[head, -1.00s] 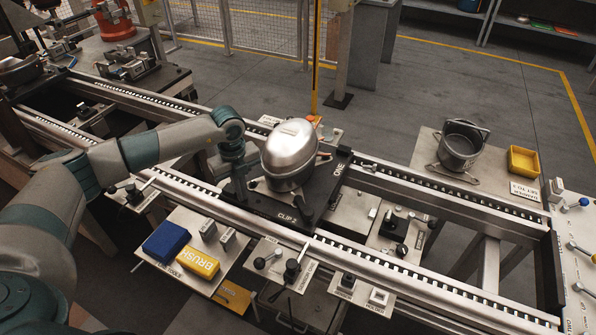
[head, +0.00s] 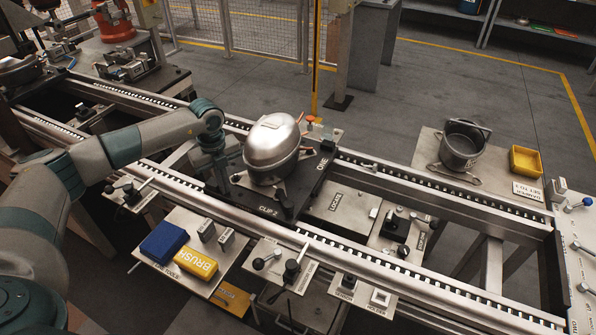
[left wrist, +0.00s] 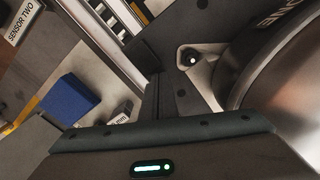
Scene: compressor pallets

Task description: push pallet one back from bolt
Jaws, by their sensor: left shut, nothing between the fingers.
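Pallet one (head: 285,208), a dark plate marked ONE and CLIP 2, lies across the two conveyor rails. It carries a silver domed compressor (head: 272,145) on a bracket with feet. My left gripper (head: 217,180) is shut and empty. It points down at the pallet's left end, close against it; whether it touches cannot be told. In the left wrist view the dark plate (left wrist: 170,75), a bracket foot and the compressor shell (left wrist: 285,90) show close by. I cannot make out the bolt with certainty. My right gripper is out of view.
A plate (head: 343,208) between the rails and a black-knobbed device (head: 396,226) are to the pallet's right. A side shelf holds a blue block (head: 165,240) and a yellow brush (head: 196,263). The rails (head: 120,100) left of the gripper look clear for a stretch.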

